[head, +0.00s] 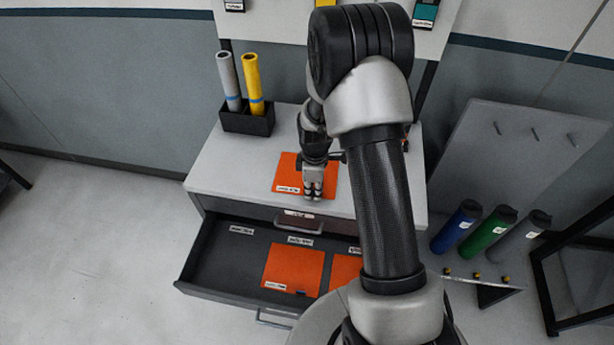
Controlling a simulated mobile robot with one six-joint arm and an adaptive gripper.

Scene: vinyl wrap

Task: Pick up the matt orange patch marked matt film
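An orange patch (285,170) with a white label at its front left lies flat on the white cabinet top (235,165). My gripper (313,194) points down over the right part of this patch, near its front edge. My gripper and wrist hide some of the patch. The fingertips look close together, but I cannot tell whether they touch or hold anything. Two more orange patches lie in the open drawer below, one in the middle (292,268) and one at the right (344,270), partly behind my arm. The labels are too small to read, so I cannot tell which is matt.
The open dark drawer (222,262) juts out in front, with small labels inside. A black holder (247,121) with a grey and a yellow roll stands at the back left of the top. Blue, green and grey rolls (486,233) stand at the right. The top's left front is clear.

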